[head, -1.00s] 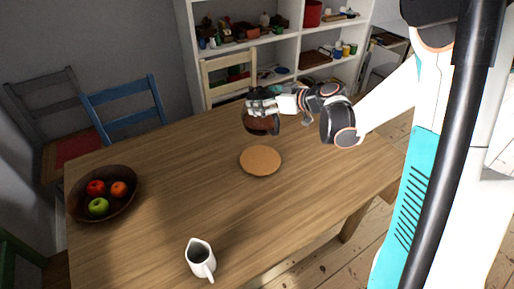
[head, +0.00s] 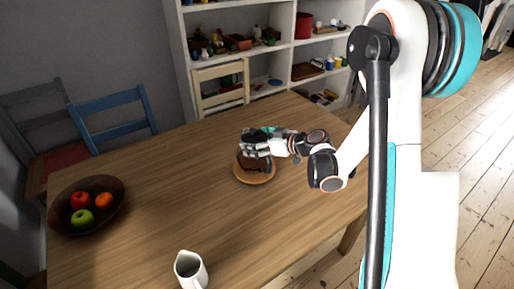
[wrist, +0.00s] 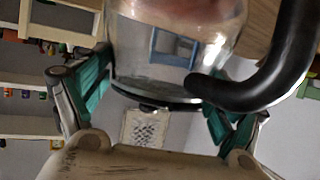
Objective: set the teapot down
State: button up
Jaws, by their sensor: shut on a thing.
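The teapot (head: 250,163) shows as a dark brown, rounded body under my gripper (head: 256,142) in the head view. In the wrist view it is a clear glass pot (wrist: 160,65) with a thick black curved handle (wrist: 270,75) at the right. My gripper is shut on it, with a green-padded finger on either side of the glass in the wrist view. In the head view the teapot overlaps the round cork-coloured mat (head: 258,180), whose front edge shows. I cannot tell whether its base touches the mat. The gripper hides the teapot's top.
The wooden table (head: 180,200) is clear around the mat. A dark bowl (head: 112,212) with apples and an orange fruit stands at the left. A white jug (head: 191,270) stands near the front. Chairs and a shelf (head: 222,14) stand behind.

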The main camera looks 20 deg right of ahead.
jog(key=shift+f, duration=0.9)
jog(key=shift+f, duration=0.1)
jog(key=o, duration=1.9)
jog(key=shift+d, duration=0.1)
jog(key=p+v, duration=0.3)
jog(key=v, duration=0.9)
